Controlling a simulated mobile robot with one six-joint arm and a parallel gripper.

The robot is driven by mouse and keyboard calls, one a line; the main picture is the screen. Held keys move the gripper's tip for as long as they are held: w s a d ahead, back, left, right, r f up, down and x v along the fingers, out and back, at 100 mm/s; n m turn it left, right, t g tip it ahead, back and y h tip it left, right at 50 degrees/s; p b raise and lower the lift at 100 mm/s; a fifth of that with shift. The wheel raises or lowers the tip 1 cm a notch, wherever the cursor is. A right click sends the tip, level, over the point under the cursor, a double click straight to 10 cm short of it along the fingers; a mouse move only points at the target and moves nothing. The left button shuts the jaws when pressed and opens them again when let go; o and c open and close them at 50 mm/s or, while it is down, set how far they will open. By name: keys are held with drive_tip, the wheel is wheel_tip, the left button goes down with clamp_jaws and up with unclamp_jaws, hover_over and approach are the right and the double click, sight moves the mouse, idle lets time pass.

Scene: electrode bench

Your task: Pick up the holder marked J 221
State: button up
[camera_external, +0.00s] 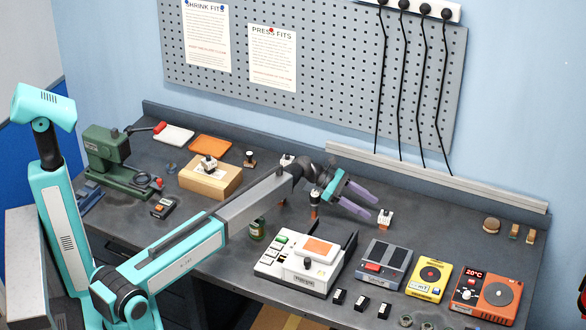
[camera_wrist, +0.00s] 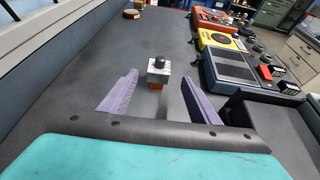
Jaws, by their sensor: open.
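A small white holder with a dark knob on top and an orange lower part (camera_wrist: 158,68) stands upright on the bench, straight ahead between my fingers in the wrist view. It appears to be the holder just past my fingertips in the external view (camera_external: 385,217). Its marking is too small to read. My gripper (camera_external: 373,208) is open and empty, with its purple fingers spread, apart from the holder. Similar holders stand behind my wrist (camera_external: 286,160), beneath my arm's end (camera_external: 315,198) and on a wooden block (camera_external: 209,164). I cannot read J 221 on any.
A white device with an orange plate (camera_external: 300,268), a grey scale-like unit (camera_external: 384,264), a yellow unit (camera_external: 428,281) and an orange unit (camera_external: 485,295) line the bench front. Small round and block pieces (camera_external: 491,225) lie at right. Bench around the nearest holder is clear.

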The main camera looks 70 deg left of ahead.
sight(379, 212)
drive_tip(key=shift+w+d+f, duration=0.2)
drive_tip(key=shift+w+d, duration=0.15)
drive_tip(key=shift+w, duration=0.05)
drive_tip(key=shift+w+d, duration=0.1)
drive_tip(key=shift+p+x, duration=1.15)
drive_tip(key=shift+x, duration=1.35)
drive_tip(key=shift+f, duration=0.15)
clamp_jaws()
drive_tip(key=shift+r, duration=0.2)
drive_tip(key=shift+r+b, duration=1.3)
drive_tip(key=shift+r, duration=3.55)
